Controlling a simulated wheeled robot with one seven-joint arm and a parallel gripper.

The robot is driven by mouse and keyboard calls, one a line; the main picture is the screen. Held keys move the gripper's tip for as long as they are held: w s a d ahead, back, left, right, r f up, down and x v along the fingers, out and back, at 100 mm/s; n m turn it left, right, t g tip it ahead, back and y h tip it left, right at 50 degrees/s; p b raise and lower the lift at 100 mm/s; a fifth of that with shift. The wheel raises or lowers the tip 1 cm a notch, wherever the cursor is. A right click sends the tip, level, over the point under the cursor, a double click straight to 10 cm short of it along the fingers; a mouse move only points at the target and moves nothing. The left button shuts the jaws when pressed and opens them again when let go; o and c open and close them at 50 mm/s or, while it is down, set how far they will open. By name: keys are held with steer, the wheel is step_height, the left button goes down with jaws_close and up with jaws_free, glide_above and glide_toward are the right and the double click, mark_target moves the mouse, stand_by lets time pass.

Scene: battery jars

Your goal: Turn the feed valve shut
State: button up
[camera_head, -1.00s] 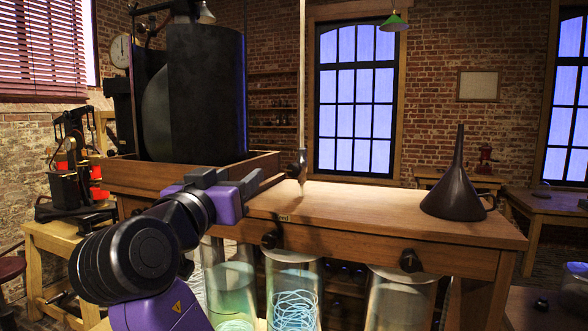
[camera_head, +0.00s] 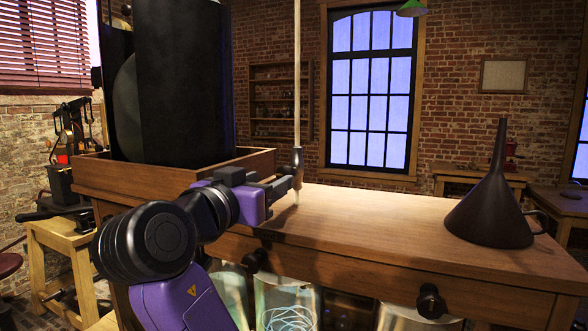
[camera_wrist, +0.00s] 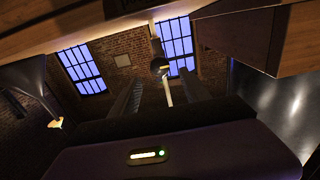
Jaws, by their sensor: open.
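A thin pale pipe (camera_head: 298,80) hangs down over the bench, with a dark fitting (camera_head: 297,162) at its lower end, which looks like the feed valve. The wrist view shows this fitting (camera_wrist: 158,62) ahead, roughly between my two finger lines. My gripper (camera_head: 284,186) is open at bench-top height, its fingertips right at or just beside the fitting's lower part. I cannot tell whether they touch it. The small handle of the fitting is hidden or too small to make out, so its turn position is unclear.
A dark tank (camera_head: 185,85) stands in a wooden tray (camera_head: 250,160) left of the pipe. A dark funnel (camera_head: 492,205) stands on the bench (camera_head: 390,225) at right. Black knobs (camera_head: 431,301) stick out from the bench front, above glass jars (camera_head: 285,300). The bench between pipe and funnel is clear.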

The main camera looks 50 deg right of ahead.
mark_target(283, 172)
steer(key=p+x, duration=0.2)
steer(key=x, duration=0.4)
steer(key=shift+d+r, duration=0.15)
steer(key=shift+d, duration=0.25)
steer(key=shift+w+d, duration=0.35)
steer(key=shift+d, duration=0.3)
jaws_close()
